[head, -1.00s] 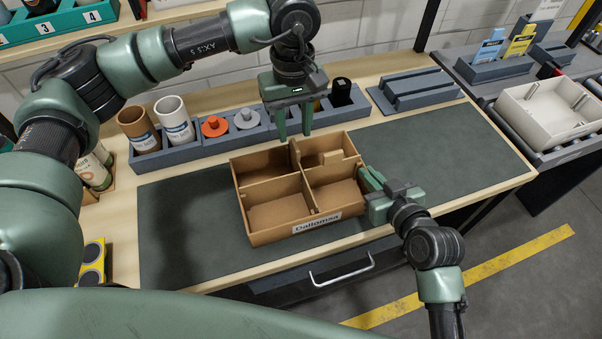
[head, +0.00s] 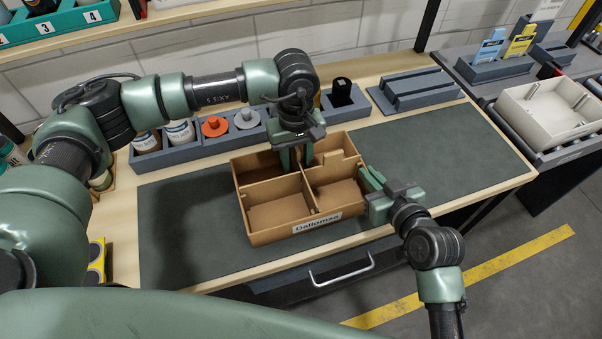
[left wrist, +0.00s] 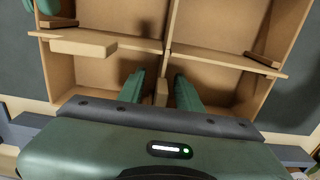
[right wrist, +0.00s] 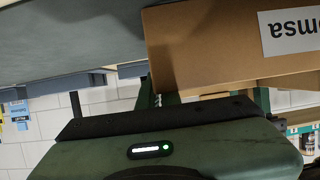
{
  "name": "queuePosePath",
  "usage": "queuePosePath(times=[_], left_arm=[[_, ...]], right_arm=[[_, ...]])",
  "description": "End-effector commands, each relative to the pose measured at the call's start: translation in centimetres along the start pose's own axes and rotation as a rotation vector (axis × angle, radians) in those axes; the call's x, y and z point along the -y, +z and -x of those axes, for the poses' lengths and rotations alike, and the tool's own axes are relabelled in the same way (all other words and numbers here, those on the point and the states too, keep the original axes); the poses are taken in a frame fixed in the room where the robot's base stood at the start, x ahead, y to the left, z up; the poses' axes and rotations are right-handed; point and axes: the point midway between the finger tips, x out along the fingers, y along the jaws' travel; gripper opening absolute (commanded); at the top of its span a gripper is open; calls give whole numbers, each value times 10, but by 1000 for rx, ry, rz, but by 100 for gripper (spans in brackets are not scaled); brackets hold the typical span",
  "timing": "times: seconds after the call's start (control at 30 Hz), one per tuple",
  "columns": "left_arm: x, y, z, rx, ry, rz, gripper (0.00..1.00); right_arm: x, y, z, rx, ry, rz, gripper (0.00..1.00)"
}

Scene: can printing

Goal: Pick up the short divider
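The cardboard box (head: 262,236) stands on the dark mat with crossed dividers inside. The short divider (head: 311,196) appears to be the strip running from front to back; its rear end (left wrist: 161,92) shows in the left wrist view. My left gripper (head: 297,158) is over the rear of the box, pointing down. Its two fingers are apart on either side of that end, with gaps visible. My right gripper (head: 372,184) is at the box's right side, with its fingers apart in the right wrist view (right wrist: 203,100); whether it touches the wall is unclear.
A long divider (left wrist: 215,55) crosses the box. A grey holder (head: 250,136) with cups and orange and grey lids stands behind it. A grey stand (head: 415,90) is at the back right, and a white tray (head: 548,112) further right. The mat (head: 440,150) is clear right of the box.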

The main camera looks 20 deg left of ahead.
Motion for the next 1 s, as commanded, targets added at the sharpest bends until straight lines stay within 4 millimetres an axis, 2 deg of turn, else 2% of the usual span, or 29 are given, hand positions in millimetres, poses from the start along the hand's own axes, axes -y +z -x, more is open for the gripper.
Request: queuePosePath(times=[0.07,0.2,0.53,0.67,0.77,1.0], left_arm=[[0,0,0,0,0,0,35],[0,0,0,0,0,0,0],[0,0,1,-1,1,1,0],[-1,-1,10,-3,3,1,0],[0,-1,26,-3,3,1,0],[-1,-1,90,-5,5,0,0]], right_arm=[[0,1,0,2,0,0,0],[0,1,0,2,0,0,0],[0,1,0,2,0,0,0],[0,1,0,2,0,0,0],[0,1,0,2,0,0,0],[0,1,0,2,-1,0,0]])
